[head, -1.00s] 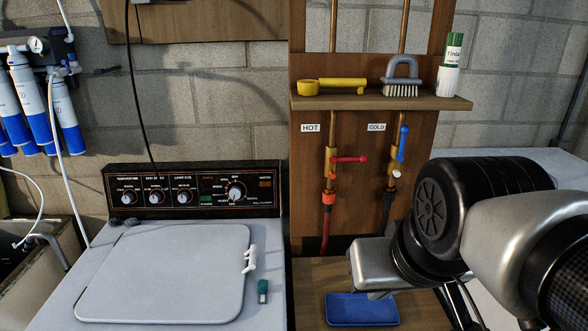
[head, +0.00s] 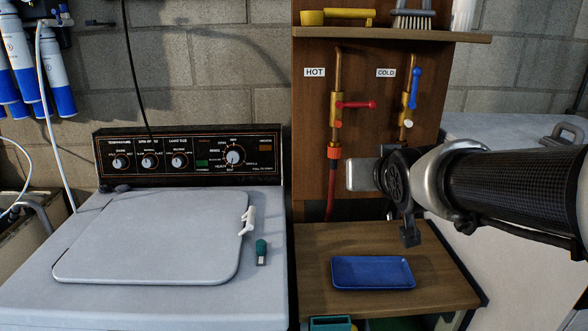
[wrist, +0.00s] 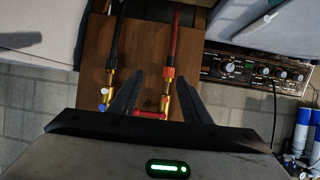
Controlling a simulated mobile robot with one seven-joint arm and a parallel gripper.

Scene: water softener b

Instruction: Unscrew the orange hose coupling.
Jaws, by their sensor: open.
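The orange hose coupling (head: 334,152) sits under the brass HOT valve (head: 336,108) with the red lever, at the top of a red hose (head: 331,190). In the wrist view, which is upside down, the coupling (wrist: 168,73) appears between the dark fingertips of my gripper (wrist: 159,77). My gripper is open, with nothing held. In the head view its grey body (head: 361,174) is just right of the red hose and slightly below the coupling. Its fingers cannot be made out there. Contact with the coupling cannot be judged.
The COLD valve (head: 408,103) with a blue lever and dark hose is close on the right. A wooden shelf (head: 440,37) is above, holding a yellow tool (head: 338,16) and a brush (head: 413,20). A blue tray (head: 372,272) lies on the bench below. A washer (head: 170,225) stands left.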

